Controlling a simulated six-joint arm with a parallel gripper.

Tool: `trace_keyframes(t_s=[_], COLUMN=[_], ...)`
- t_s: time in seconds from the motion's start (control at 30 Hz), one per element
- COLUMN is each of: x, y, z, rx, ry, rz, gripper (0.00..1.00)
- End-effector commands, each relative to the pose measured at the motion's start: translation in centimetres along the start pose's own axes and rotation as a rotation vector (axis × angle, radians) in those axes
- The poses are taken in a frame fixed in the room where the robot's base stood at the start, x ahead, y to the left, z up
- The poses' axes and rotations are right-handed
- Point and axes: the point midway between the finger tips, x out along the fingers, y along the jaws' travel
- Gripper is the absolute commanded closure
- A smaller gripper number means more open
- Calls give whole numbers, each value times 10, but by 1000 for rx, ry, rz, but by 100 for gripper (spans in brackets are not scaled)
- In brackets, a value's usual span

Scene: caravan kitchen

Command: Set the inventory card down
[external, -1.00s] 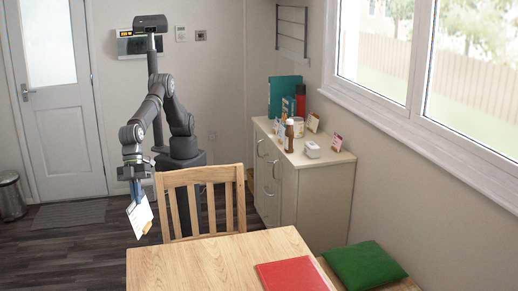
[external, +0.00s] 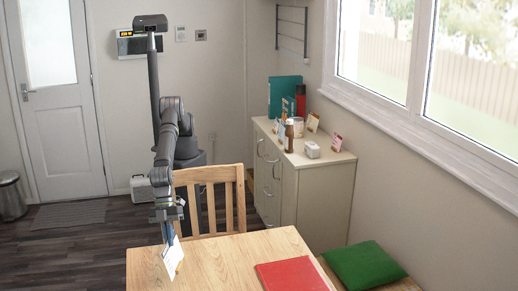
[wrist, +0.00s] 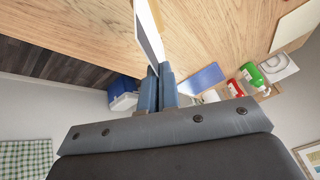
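The inventory card (external: 173,260) is a white sheet with a tan edge. It hangs tilted below my gripper (external: 168,236) in the external view, over the far left part of the wooden table (external: 215,265). In the wrist view my gripper (wrist: 158,75) has its blue fingers closed on the card (wrist: 149,28), which shows nearly edge-on. Wood grain of the table (wrist: 215,25) lies behind it. I cannot tell whether the card's lower edge touches the tabletop.
A wooden chair back (external: 207,184) stands at the table's far side, close right of my gripper. A red mat (external: 291,275) lies on the table's right. A cabinet (external: 318,200) with bottles and cards stands behind. A green cushion (external: 362,265) is at lower right. The table's middle is clear.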

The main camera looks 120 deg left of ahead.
Motion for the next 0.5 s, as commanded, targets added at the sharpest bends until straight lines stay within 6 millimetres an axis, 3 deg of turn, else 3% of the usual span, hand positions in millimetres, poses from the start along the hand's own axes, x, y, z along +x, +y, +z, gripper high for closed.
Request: trace_keyframes(t_s=[0.13,0.5], x=[7,40], y=[-6,3], z=[2,20], rx=[-1,0], ry=[0,1], rz=[0,0], gripper=[100,100])
